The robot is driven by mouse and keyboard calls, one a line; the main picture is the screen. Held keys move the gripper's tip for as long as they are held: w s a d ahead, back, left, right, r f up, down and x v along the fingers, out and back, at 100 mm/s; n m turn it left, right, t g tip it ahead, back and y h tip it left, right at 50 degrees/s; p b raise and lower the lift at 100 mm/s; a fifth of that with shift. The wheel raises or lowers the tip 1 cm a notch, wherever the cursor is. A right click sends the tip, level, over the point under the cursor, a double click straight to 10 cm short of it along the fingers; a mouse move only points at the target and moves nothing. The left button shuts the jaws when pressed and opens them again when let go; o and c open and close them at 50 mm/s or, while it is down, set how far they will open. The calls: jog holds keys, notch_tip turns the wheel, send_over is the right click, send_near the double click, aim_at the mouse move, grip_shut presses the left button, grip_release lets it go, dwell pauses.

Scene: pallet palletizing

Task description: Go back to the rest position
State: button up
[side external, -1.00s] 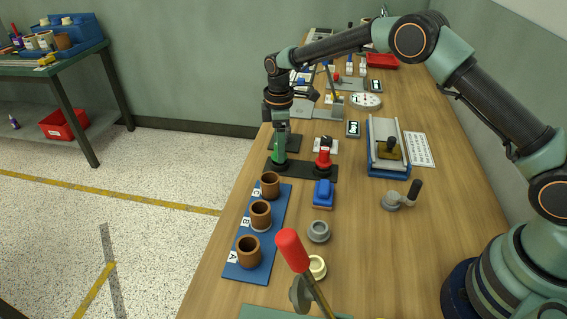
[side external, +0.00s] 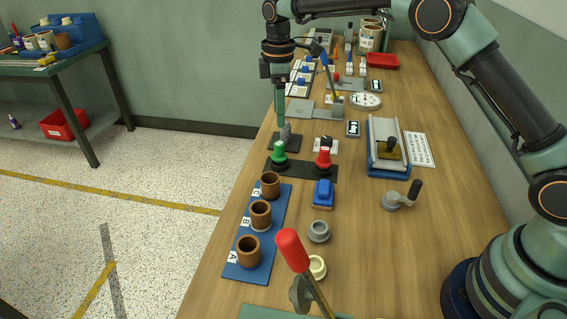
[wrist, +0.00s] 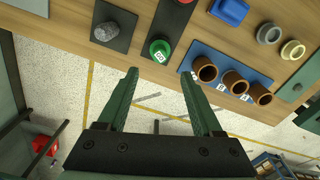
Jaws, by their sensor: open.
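My gripper (side external: 280,112) hangs pointing down above the far end of the work area, near a grey stone-like lump (side external: 286,133) on a dark plate. In the wrist view its two green fingers (wrist: 159,75) are spread apart with nothing between them. A green button (side external: 279,153) and a red button (side external: 324,158) stand on a dark strip nearer the camera. The green button (wrist: 160,50) and the lump (wrist: 106,32) also show beyond the fingers in the wrist view.
A blue board (side external: 275,222) holds three brown cups marked by letters. A blue block (side external: 323,193), grey ring (side external: 318,231), crank handle (side external: 398,197) and red-handled lever (side external: 291,250) stand on the wooden table. Open wood (side external: 440,220) lies at right.

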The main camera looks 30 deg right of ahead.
jog(key=s+d+r+m+t, duration=0.1)
jog(key=s+d+r+m, duration=0.2)
jog(key=s+r, duration=0.25)
jog(key=s+d+r+m+t, duration=0.2)
jog(key=s+d+r+m, duration=0.1)
jog(key=s+r, duration=0.3)
jog(key=s+d+f+m+t, duration=0.1)
jog(key=s+m, duration=0.5)
jog(key=s, duration=0.8)
jog(key=shift+s+d+f+m+t, duration=0.2)
jog(key=shift+d+f+m+t, duration=0.1)
jog(key=shift+d+t, duration=0.65)
